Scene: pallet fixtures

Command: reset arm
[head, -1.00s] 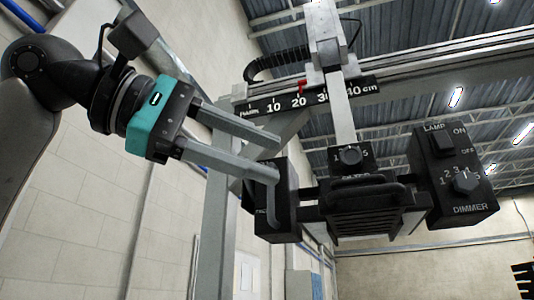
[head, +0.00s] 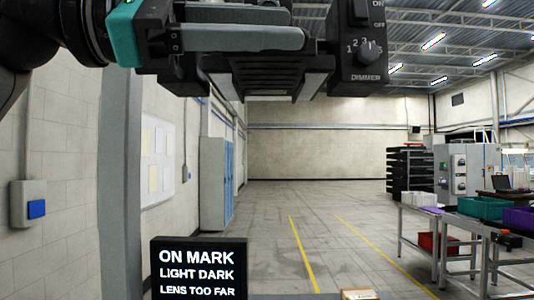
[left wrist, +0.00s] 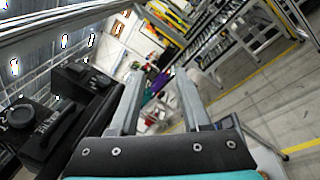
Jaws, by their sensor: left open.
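My left gripper (head: 285,36) is at the top of the head view, coming in from the left with a teal band on its body. Its fingers lie in front of a black device (head: 245,82) and cross part of it; I cannot tell whether they touch it. In the left wrist view the two grey fingers (left wrist: 160,82) are spread with nothing between them. A dimmer box (head: 362,50) with a knob and an on/off switch is right of the fingertips. My right gripper is not in view.
A black sign (head: 198,268) reads ON MARK, LIGHT DARK, LENS TOO FAR. A grey post (head: 120,180) stands at left. A small cardboard box (head: 359,294) shows at the bottom edge. Tables with bins (head: 485,208) are at right. The floor beyond is open.

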